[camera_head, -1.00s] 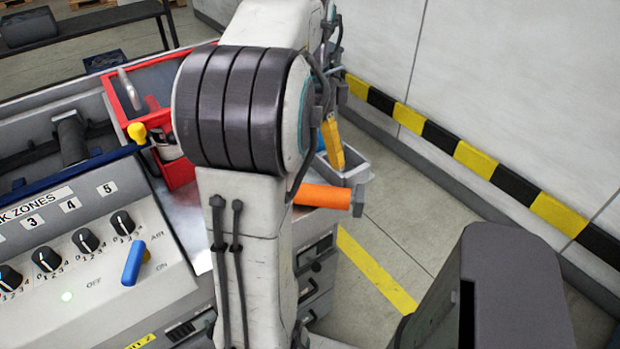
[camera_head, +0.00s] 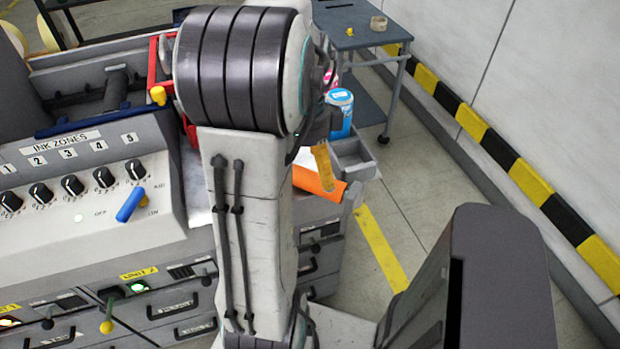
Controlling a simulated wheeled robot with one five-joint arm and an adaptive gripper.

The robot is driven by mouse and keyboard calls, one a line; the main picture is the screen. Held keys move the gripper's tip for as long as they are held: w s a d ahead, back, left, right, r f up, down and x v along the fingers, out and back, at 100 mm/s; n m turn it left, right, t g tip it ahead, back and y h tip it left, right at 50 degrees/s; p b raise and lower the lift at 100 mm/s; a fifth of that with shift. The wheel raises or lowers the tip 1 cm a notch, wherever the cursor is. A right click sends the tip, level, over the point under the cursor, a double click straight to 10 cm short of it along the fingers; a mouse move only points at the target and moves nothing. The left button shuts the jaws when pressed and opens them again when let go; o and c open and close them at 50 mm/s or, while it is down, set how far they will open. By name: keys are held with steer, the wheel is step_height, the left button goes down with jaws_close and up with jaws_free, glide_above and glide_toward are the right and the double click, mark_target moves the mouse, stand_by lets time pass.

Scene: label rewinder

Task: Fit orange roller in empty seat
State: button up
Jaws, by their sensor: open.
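The orange roller (camera_head: 312,182) lies at the right end of the machine's worktop, right of my arm. Its left part is hidden behind my arm. My gripper (camera_head: 322,168) is mostly hidden behind my own arm; a yellow finger shows, pointing down and overlapping the roller in the picture. I cannot tell whether it touches the roller. The gripper is open. The empty seat cannot be made out in this view.
A grey open bin (camera_head: 356,158) and a blue can (camera_head: 341,112) stand near the roller. A control panel (camera_head: 75,180) with several knobs is at left, with a blue lever (camera_head: 130,204). A dark blue table (camera_head: 352,36) stands behind. Floor at right is clear.

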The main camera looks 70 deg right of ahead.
mark_target(307, 176)
steer(key=shift+w+d+f+m+h, duration=0.15)
steer(key=shift+d+m+h, duration=0.15)
steer(key=shift+d, duration=0.25)
steer(key=shift+w+d+f+m+h, duration=0.15)
steer(key=shift+d+m+h, duration=0.15)
steer(key=shift+d, duration=0.25)
steer(key=shift+s+d+f, duration=0.1)
steer(key=shift+f, duration=3.5)
steer(key=shift+c, duration=0.3)
steer(key=c, duration=1.2)
steer(key=shift+c, duration=0.6)
steer(key=shift+d+r, duration=0.1)
steer(key=shift+r, duration=0.05)
